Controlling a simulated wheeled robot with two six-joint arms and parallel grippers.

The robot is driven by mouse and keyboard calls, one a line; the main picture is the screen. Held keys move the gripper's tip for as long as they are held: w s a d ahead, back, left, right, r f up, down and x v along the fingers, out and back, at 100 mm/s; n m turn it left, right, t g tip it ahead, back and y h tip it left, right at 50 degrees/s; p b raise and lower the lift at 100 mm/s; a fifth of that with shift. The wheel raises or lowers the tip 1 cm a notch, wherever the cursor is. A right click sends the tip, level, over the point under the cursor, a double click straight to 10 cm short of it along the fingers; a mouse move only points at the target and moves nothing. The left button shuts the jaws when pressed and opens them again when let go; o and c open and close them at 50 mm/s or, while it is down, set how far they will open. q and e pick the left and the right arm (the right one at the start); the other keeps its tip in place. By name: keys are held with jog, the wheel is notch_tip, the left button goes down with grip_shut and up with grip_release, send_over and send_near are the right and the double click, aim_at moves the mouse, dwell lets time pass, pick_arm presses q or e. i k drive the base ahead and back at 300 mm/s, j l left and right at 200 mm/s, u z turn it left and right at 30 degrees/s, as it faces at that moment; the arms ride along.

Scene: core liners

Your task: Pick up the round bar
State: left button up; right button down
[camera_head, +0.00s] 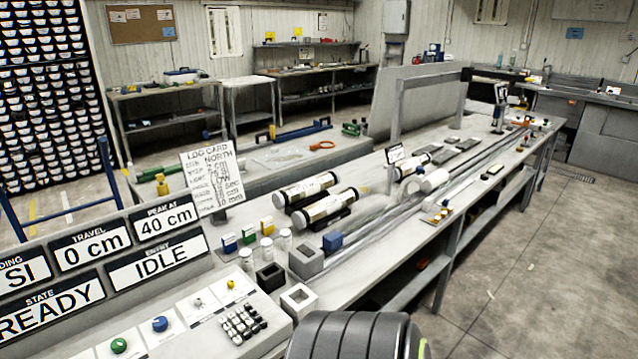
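Several long, thin grey bars or rails (400,225) run along the bench from near the blue block to the far end. I cannot tell whether one of them is the round bar. A short white cylinder (434,181) lies farther along, next to the rails. A long blue bar (303,131) lies on the bench behind. Neither of my grippers shows in the head view.
A console with an IDLE display (158,259), buttons and keypad (243,322) fills the lower left. Grey square blocks (306,259), small jars and coloured blocks crowd the bench's near end. Floor (530,260) at right is clear.

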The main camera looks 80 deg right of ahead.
aim_at(440, 177)
jog(key=z, duration=3.2)
jog(key=i+l+z, duration=0.3)
jog(key=i, duration=0.35)
jog(key=i+l+z, duration=0.3)
jog(key=i, duration=0.45)
jog(key=i+l+z, duration=0.15)
jog(key=i+z, duration=0.2)
jog(key=i, duration=2)
jog(key=i+l+u, duration=0.15)
jog(key=i+u, duration=0.15)
jog(key=i, duration=1.35)
jog(key=i+u, duration=0.35)
jog(key=i, duration=0.15)
jog(key=i+l+u, duration=0.25)
jog(key=i+u, duration=0.15)
jog(key=i+l+u, duration=0.35)
jog(key=i, duration=0.2)
